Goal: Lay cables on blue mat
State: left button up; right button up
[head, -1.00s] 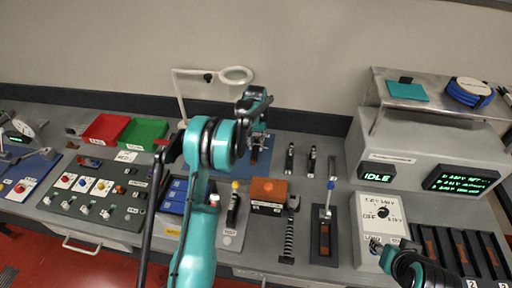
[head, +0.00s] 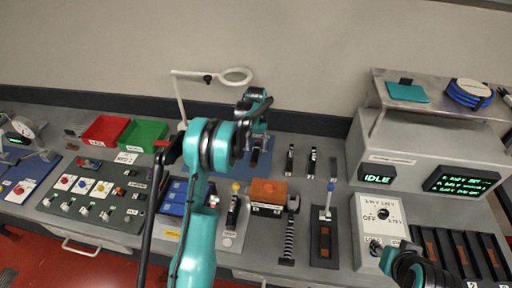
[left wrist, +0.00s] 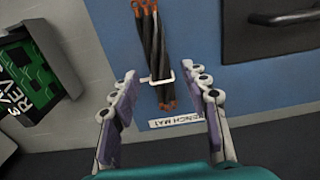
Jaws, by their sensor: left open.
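The blue mat (left wrist: 205,45), labelled "BENCH MAT", fills the middle of the left wrist view; a part of it shows behind my left gripper in the head view (head: 266,158). A bundle of dark cables (left wrist: 152,45) with orange-brown ends lies on it, with a thin white loop across the bundle. My left gripper (left wrist: 160,76) is open, with a finger on each side of the bundle's near end; I see no clear contact. In the head view my left gripper (head: 258,128) hangs over the mat. My right gripper (head: 375,246) is at the lower right, by the dial box; its fingers are unclear.
A dial box (head: 380,215), a lever switch (head: 324,235) and an orange-topped box (head: 268,192) stand at front right. Red (head: 103,130) and green (head: 143,133) bins and a button panel (head: 95,195) are at left. A grey machine reading IDLE (head: 420,150) is at right.

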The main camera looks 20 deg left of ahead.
aim_at(256, 150)
pick_arm(q)
jog(key=s+d+r+t+p, duration=0.1)
jog(key=s+d+r, duration=0.15)
jog(key=r, duration=0.65)
jog(key=s+d+r+p, duration=0.1)
jog(key=s+r, duration=0.2)
jog(key=r, duration=0.6)
jog(key=s+d+r+m+t, duration=0.1)
jog(key=s+d+r, duration=0.15)
jog(key=s, duration=0.25)
jog(key=s+d+r+t, duration=0.1)
jog(key=s+d+r, duration=0.1)
jog(key=s+d, duration=0.15)
jog(key=s+d+f+m+t, duration=0.1)
jog(key=s+d+f+t, duration=0.1)
jog(key=s, duration=0.7)
jog(key=s+d+f+m+t, duration=0.1)
jog(key=s+d+f+t, duration=0.1)
jog(key=s, duration=0.7)
jog(key=shift+d+f, duration=0.25)
jog(key=shift+f, duration=0.05)
jog(key=shift+s+f, duration=0.1)
notch_tip(256, 150, down, 8)
jog(key=b, duration=0.7)
jog(key=shift+r+b, duration=0.2)
jog(key=shift+b, duration=0.2)
